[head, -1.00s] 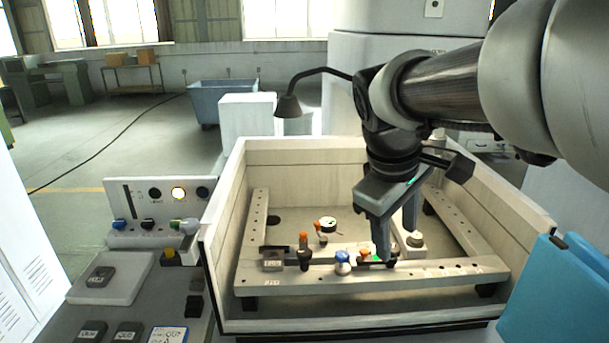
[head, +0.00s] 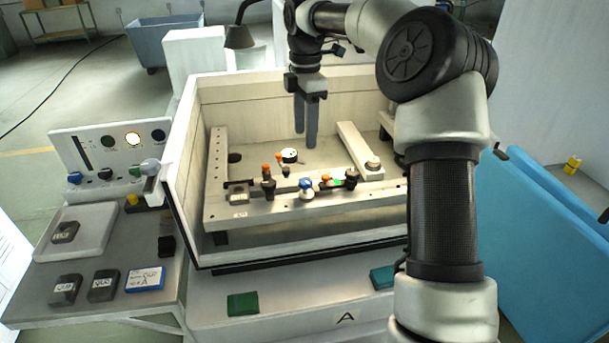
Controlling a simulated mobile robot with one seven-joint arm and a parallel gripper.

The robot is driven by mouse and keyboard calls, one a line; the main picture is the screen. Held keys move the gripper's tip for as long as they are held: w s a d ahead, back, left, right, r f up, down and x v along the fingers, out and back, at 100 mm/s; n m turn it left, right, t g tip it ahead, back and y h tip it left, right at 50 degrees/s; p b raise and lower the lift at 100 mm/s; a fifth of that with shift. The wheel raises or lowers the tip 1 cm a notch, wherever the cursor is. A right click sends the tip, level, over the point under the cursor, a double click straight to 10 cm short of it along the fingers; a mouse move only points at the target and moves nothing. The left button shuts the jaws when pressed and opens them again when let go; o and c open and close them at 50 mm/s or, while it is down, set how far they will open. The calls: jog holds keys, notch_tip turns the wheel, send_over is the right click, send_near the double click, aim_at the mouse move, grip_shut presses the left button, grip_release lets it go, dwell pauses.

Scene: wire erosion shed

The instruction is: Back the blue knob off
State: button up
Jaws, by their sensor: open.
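A blue knob (head: 306,184) with a white part below it sits on the front rail (head: 270,209) of the frame inside the open tank. It stands between an orange-topped black clamp (head: 268,182) on its left and an orange-and-black piece (head: 326,181) on its right. My gripper (head: 305,140) hangs above and behind the knob, fingers pointing down, open and empty. It is clear of the knob. Another blue knob (head: 75,178) is on the control panel (head: 110,150) at the left.
The tank's walls (head: 181,150) surround the frame. A round dial (head: 290,155) lies behind the rail. A black lamp (head: 239,36) hangs over the back wall. A desk with dark blocks (head: 65,289) is at left, and a blue cabinet (head: 540,230) at right.

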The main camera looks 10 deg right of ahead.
aim_at(305, 181)
notch_tip(305, 181, down, 14)
jog(key=shift+f, duration=0.1)
dwell(0.4)
jog(key=c, duration=1)
